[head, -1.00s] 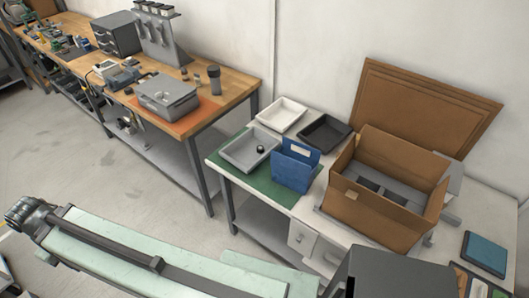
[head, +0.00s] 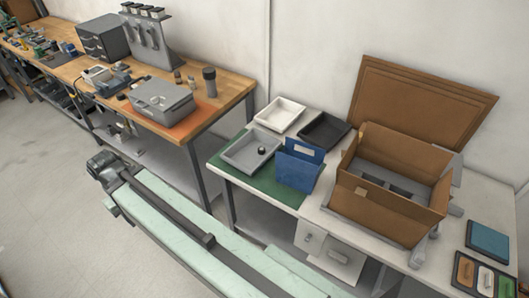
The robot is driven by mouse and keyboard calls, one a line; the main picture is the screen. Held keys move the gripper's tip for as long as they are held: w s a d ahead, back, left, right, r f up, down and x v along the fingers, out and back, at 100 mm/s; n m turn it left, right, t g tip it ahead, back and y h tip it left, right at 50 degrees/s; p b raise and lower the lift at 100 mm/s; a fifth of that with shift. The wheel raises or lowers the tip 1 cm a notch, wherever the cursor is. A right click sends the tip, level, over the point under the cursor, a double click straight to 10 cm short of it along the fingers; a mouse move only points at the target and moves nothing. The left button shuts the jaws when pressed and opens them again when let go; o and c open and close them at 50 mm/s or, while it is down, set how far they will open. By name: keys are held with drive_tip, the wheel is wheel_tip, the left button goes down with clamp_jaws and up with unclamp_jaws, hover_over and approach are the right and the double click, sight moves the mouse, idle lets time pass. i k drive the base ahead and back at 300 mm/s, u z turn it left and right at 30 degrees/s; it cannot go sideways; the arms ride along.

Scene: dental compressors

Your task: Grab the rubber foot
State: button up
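A small dark round piece, probably the rubber foot (head: 262,150), lies in the grey tray (head: 236,157), towards its right side. The tray sits on the green mat (head: 228,178) at the left end of the white table.
A blue holder (head: 297,170) stands just right of the grey tray. A white tray (head: 279,115) and a black tray (head: 324,130) lie behind. A large open cardboard box (head: 388,215) fills the table's middle. A wooden workbench (head: 228,93) stands at left; floor shows between.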

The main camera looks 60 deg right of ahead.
sight(261, 150)
drive_tip(key=z, duration=0.1)
drive_tip(key=i, duration=1)
drive_tip(key=u, duration=0.05)
